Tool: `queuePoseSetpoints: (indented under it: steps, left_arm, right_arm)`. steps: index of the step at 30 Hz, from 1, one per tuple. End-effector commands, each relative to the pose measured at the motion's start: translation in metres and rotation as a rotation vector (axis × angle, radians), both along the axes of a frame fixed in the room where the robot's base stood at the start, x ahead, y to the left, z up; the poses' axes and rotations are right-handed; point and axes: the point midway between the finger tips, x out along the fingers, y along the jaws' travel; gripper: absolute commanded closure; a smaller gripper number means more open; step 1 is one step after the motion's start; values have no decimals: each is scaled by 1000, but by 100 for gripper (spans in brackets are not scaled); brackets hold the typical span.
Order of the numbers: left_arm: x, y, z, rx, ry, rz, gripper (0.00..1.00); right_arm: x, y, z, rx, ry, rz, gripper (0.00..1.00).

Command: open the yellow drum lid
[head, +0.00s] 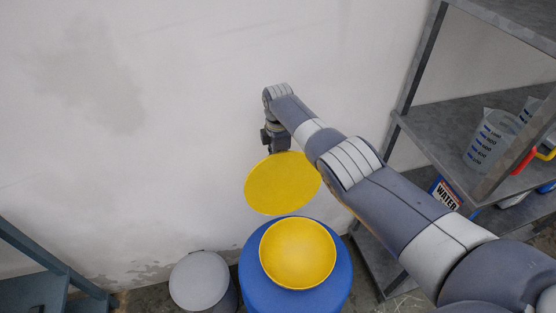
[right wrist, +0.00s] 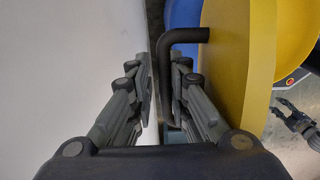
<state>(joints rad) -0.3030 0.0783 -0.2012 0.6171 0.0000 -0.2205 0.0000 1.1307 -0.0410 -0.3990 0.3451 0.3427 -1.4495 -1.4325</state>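The yellow drum lid (head: 283,183) is swung up and tilted back towards the wall. Its lower edge is near the back rim of the yellow funnel-like bowl (head: 298,254) on top of the blue drum (head: 340,283). In the right wrist view, the lid (right wrist: 224,75) stands right of my fingers with a bent black handle (right wrist: 187,36). My right gripper (head: 275,140) is behind the lid's upper edge.
A white wall (head: 150,120) rises close behind the lid. A grey-lidded bin (head: 199,280) stands left of the drum. A grey metal shelf (head: 440,140) with measuring jugs (head: 492,138) is at right. A blue-grey frame (head: 45,260) is at lower left.

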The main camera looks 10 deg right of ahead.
Motion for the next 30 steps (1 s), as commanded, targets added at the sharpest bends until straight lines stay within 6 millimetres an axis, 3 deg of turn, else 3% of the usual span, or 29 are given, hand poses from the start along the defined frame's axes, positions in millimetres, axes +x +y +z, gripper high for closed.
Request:
queuePoseSetpoints:
  steps: [5,11,21,30]
  left_arm:
    - [2,2,0,2,-4,0,60]
    - [3,2,0,2,-6,0,60]
    - [4,1,0,2,-7,0,60]
    - [4,1,0,1,-6,0,60]
  right_arm:
    - [0,0,4,1,-1,1,83]
    - [0,0,23,1,-2,0,83]
    - [0,0,93,1,-3,-1,83]
    - [0,0,119,1,-1,0,83]
